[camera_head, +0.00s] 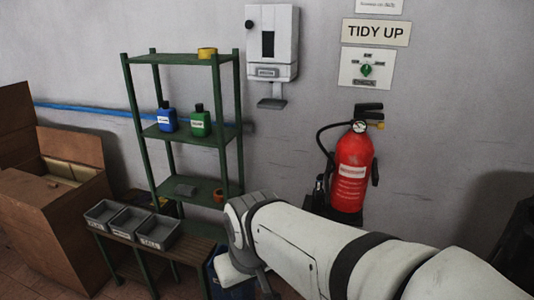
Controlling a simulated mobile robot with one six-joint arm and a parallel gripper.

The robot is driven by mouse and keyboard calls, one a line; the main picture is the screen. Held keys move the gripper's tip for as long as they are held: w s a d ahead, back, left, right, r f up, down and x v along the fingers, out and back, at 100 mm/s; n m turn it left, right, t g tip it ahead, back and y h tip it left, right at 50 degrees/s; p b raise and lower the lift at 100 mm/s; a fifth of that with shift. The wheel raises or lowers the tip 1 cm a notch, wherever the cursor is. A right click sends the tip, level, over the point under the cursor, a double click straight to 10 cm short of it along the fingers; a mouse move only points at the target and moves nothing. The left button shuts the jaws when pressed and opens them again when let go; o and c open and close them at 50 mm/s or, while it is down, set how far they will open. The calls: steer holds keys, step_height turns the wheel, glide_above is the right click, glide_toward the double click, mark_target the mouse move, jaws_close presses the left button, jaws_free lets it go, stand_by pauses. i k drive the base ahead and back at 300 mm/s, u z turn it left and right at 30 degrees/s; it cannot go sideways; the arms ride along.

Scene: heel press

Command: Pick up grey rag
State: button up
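A low bench (195,250) with three grey trays stands before the green rack (130,95). A brown tape roll (218,195) lies right of the rag; blue (167,118) and green (200,122) bottles stand above. A blue bin (232,288) is below my gripper. A fire extinguisher (353,170) stands right.

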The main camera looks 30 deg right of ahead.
mark_target(185, 190)
steer(key=k, duration=0.95)
steer(key=u, duration=0.9)
steer(key=i, duration=1.9)
steer(key=z, duration=0.75)
steer(key=i, duration=1.2)
steer(key=z, duration=0.85)
steer(key=k, duration=0.6)
steer(key=z, duration=0.25)
